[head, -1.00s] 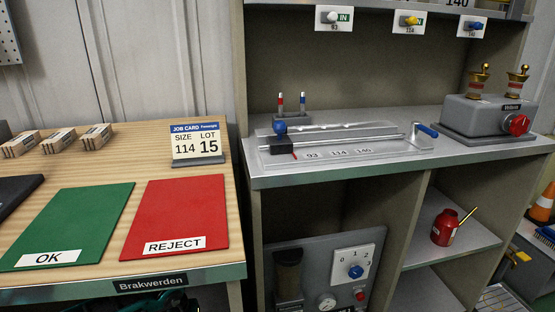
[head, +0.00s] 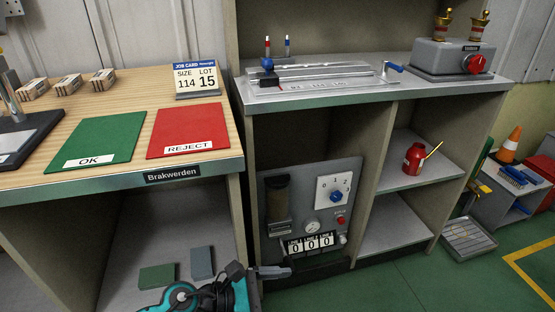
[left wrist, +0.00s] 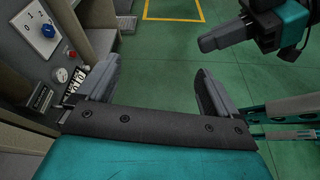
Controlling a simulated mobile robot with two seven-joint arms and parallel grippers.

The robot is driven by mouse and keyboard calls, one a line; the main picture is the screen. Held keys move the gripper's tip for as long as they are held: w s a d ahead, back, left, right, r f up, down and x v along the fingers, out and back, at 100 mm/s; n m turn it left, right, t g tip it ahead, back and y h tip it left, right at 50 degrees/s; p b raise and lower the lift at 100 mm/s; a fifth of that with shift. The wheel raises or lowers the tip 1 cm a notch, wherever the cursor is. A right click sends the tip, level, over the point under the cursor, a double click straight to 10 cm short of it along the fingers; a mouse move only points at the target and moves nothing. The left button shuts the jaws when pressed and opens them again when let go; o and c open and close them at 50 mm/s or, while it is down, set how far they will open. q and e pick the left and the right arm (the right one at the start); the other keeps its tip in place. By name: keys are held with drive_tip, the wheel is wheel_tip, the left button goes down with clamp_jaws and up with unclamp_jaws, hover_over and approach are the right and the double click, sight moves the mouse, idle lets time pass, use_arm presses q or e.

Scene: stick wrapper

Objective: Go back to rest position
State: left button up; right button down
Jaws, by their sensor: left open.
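My left gripper (left wrist: 155,92) is open and empty in the left wrist view, its two grey fingers wide apart over the green floor. In the head view my teal left arm shows at the bottom, and a grey finger of the left gripper (head: 272,272) points right, in front of the lower cabinet. My right gripper (left wrist: 222,38) shows at the upper right of the left wrist view, with a dark grey finger pointing left. Its jaw opening cannot be made out. It is not in the head view.
A control panel (head: 299,243) with a knob and counter stands in the cabinet close to my left gripper. The wooden table (head: 215,122) bears green OK (head: 118,132) and red REJECT (head: 190,122) mats. A red oil can (head: 413,160) sits on a shelf. Green floor (head: 430,290) is clear at lower right.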

use_arm(q)
drive_tip(key=w+a+r+n+t+y, duration=0.1)
drive_tip(key=a+r+n+t+y, duration=0.15)
drive_tip(key=n+t, duration=0.7)
drive_tip(key=w+a+r+n+t+y, duration=0.1)
drive_tip(key=a+r+n+t, duration=0.2)
drive_tip(key=n, duration=1.3)
drive_tip(key=s+a+f+n+g+y, duration=0.2)
drive_tip(key=s+a+f+n+y, duration=0.25)
drive_tip(key=n, duration=0.75)
drive_tip(key=s+a+f+n+g+y, duration=0.3)
drive_tip(key=a+f+n, duration=0.15)
drive_tip(key=n, duration=0.75)
drive_tip(key=s+a+r+p, duration=0.1)
drive_tip(key=a+r+p, duration=0.1)
drive_tip(key=r+p, duration=0.4)
drive_tip(key=s+a+r+p, duration=0.1)
drive_tip(key=a+r+p, duration=0.1)
drive_tip(key=r+p, duration=0.4)
drive_tip(key=p, duration=0.5)
drive_tip(key=shift+s+r+n+y, duration=0.25)
drive_tip(key=shift+s+n+y, duration=0.1)
drive_tip(key=shift+s+y, duration=0.05)
use_arm(e)
drive_tip(key=s+d+r, duration=0.2)
drive_tip(key=d+r, duration=0.1)
drive_tip(key=r, duration=0.9)
drive_tip(key=shift+d+h, duration=0.2)
drive_tip(key=shift+h, duration=0.2)
